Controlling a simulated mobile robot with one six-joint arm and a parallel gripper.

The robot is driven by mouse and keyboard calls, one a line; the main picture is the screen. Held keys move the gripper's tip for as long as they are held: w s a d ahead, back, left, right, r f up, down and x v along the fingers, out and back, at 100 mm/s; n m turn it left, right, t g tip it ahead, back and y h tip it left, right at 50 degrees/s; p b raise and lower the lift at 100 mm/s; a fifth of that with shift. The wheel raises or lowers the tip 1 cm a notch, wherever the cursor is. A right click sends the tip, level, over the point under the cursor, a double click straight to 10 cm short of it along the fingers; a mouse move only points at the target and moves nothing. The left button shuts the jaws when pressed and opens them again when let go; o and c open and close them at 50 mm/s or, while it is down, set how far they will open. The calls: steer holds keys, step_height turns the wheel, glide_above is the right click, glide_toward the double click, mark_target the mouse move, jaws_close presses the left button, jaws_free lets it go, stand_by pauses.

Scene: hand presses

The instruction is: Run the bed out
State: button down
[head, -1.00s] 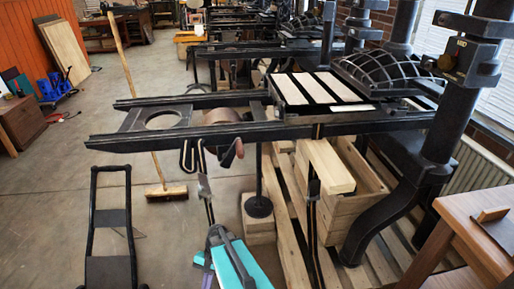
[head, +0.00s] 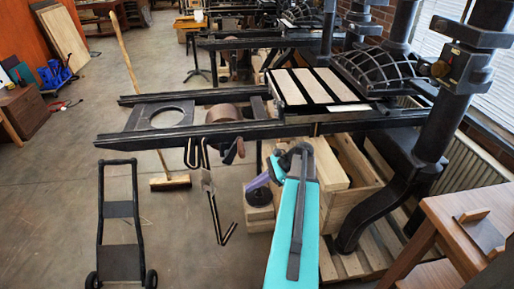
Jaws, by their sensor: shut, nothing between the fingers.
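The hand press has two long black rails (head: 165,139) running out to the left. Its bed (head: 290,90), dark with pale strips across it, sits at the right part of the rails, next to the black column. A brown drum (head: 224,114) lies between the rails. Below it hang dark bent rods, and a brown handle grip (head: 239,149) shows beside them. My teal arm reaches up from the bottom to just under the front rail.
Wooden crates (head: 350,200) and a pallet lie under the press. A wooden table (head: 460,240) is at the lower right. Floor between cart and press is mostly clear.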

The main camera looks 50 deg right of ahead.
steer(key=s+d+r+m+t+p, duration=0.1)
steer(key=s+d+r+m, duration=0.1)
steer(key=s+d+r, duration=0.2)
steer(key=s+d+r+m+t+p, duration=0.2)
steer(key=s+d+r, duration=0.2)
steer(key=d+r, duration=0.3)
step_height(320, 180, up, 5)
steer(key=shift+d+r+h, duration=0.1)
steer(key=shift+d+h, duration=0.2)
steer(key=shift+d, duration=0.1)
steer(key=w+r+p+x, duration=0.1)
steer(key=r+p+x, duration=0.1)
steer(key=x, duration=1.1)
steer(key=shift+w+a+r+p, duration=0.15)
steer(key=shift+a+r+p, duration=0.1)
steer(key=shift+p, duration=0.45)
steer(key=shift+d, duration=0.1)
